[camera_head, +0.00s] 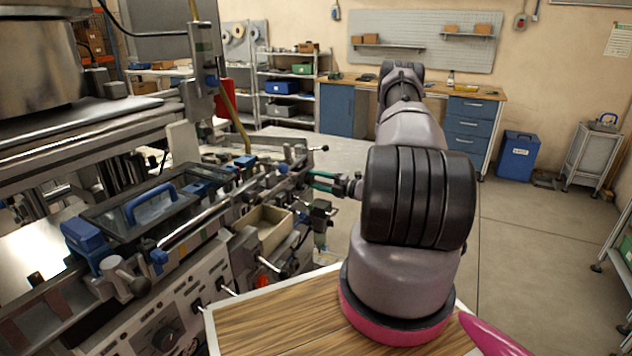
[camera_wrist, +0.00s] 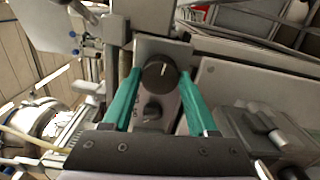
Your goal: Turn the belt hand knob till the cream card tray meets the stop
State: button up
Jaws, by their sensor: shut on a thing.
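My gripper (camera_head: 322,181) reaches left from my arm to the side of the machine. In the wrist view my gripper (camera_wrist: 160,80) has its two green fingers on either side of a round black knob (camera_wrist: 158,70) with a white pointer line, and is shut on it. A smaller dark knob (camera_wrist: 152,110) sits nearer, between the fingers. In the head view the gripped knob is hidden by the fingers and machine parts. A cream open tray (camera_head: 271,236) sits in the machine's front, left of my gripper; I cannot make out cards or the stop.
The machine (camera_head: 190,290) fills the left side, with levers, a blue-handled cover (camera_head: 150,205) and a dark lever (camera_head: 320,210) close below my gripper. A wooden top (camera_head: 275,325) lies in front.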

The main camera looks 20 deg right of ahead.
jog(key=shift+m, duration=0.4)
jog(key=o, duration=1.4)
jog(key=shift+d, duration=0.1)
jog(key=v, duration=1)
jog(key=shift+s+d, duration=0.25)
jog(key=shift+s, duration=0.1)
